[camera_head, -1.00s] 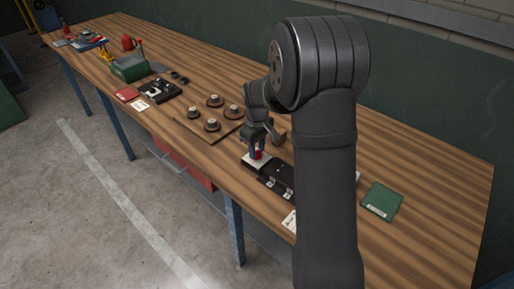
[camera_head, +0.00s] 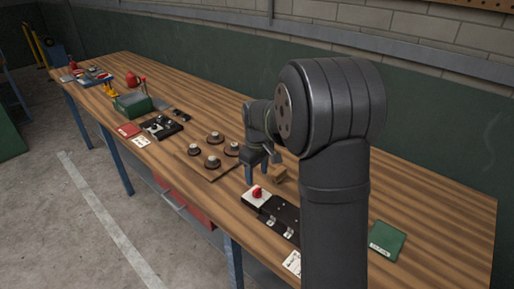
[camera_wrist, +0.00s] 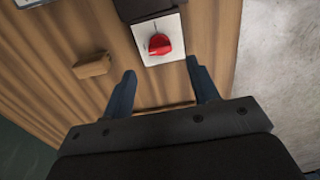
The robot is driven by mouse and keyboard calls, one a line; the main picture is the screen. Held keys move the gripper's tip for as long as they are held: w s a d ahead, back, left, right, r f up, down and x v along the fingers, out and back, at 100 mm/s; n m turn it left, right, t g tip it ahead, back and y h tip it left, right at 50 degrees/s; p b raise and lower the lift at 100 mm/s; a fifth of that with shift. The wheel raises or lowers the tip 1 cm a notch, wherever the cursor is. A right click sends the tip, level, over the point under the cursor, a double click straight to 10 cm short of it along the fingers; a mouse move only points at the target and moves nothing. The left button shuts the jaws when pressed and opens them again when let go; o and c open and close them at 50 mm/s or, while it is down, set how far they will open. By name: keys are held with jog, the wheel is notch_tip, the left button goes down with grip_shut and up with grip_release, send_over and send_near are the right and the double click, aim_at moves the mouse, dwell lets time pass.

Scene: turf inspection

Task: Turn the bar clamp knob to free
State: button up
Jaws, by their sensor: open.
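The red knob (camera_head: 257,192) sits on a white plate (camera_head: 250,200) at the end of a dark fixture (camera_head: 286,214). The wrist view shows the knob (camera_wrist: 160,45) with its raised ridge lying roughly left to right. Small dark marks on the plate are too small to read. My gripper (camera_wrist: 161,72) is open and empty, its two blue fingers apart, with the knob just beyond the gap between the tips. In the head view my gripper (camera_head: 263,170) hangs behind the knob, clear of it.
A small wooden block (camera_head: 278,174) lies on the bench close to my fingers. A board with several round dark knobs (camera_head: 212,163) lies to the left. A green book (camera_head: 387,241) lies right of my arm. Further left are a green box (camera_head: 133,105) and a black panel (camera_head: 162,127).

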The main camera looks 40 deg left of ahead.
aim_at(257, 189)
notch_tip(257, 189, up, 12)
jog(key=shift+f, duration=0.25)
dwell(0.5)
notch_tip(257, 189, down, 18)
jog(key=shift+r, duration=0.2)
dwell(0.3)
jog(key=shift+r, duration=0.1)
